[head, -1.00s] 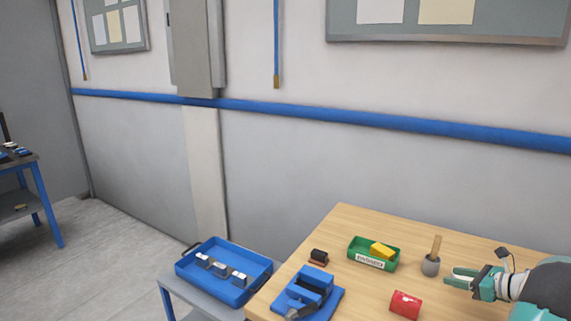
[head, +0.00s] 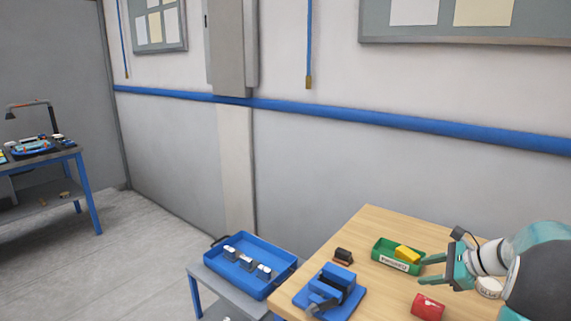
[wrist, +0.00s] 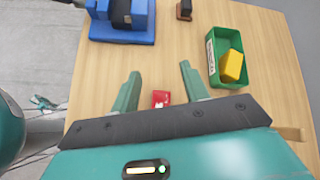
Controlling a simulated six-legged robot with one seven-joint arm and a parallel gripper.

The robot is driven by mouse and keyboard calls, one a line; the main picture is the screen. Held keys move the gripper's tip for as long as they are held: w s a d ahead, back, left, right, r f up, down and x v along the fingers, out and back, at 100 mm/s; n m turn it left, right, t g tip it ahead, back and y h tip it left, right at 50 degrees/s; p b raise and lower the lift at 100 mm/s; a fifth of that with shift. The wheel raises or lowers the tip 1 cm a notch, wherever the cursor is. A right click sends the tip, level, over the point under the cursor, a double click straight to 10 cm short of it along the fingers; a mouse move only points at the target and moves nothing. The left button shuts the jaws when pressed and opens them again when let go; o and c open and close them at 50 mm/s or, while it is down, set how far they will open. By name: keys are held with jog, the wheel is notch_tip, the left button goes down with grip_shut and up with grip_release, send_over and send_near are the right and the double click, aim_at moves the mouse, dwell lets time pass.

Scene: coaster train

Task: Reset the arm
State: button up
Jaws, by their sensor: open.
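My gripper (head: 421,270) is open and empty, raised over the right part of the wooden table. In the wrist view the two green fingers (wrist: 160,70) are spread apart with bare tabletop showing between them. A red block (head: 428,307) lies on the table below the gripper; it also shows in the wrist view (wrist: 161,98), partly hidden by the gripper. A green tray (head: 381,257) with a white label holds a yellow block (head: 408,254). In the wrist view the tray (wrist: 214,75) is right of the fingers.
A blue vise (head: 331,290) stands at the table's left edge, with a small dark brown block (head: 343,257) behind it. A blue tray (head: 224,260) with several small pieces sits on a grey cart left of the table. Another bench (head: 83,157) stands far left.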

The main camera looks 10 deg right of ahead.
jog(key=s+a+r+n+g+h, duration=0.1)
jog(key=s+a+r+n+g, duration=0.3)
jog(key=a, duration=0.7)
jog(key=a+r+n+h, duration=0.1)
jog(key=a+r+n, duration=0.1)
jog(key=a+n, duration=0.7)
jog(key=s+a+n+h, duration=0.3)
jog(key=s+a+n, duration=0.8)
jog(key=s+a, duration=0.2)
jog(key=shift+s+a+t+h, duration=0.15)
jog(key=shift+a+t+h, duration=0.2)
jog(key=shift+a, duration=0.65)
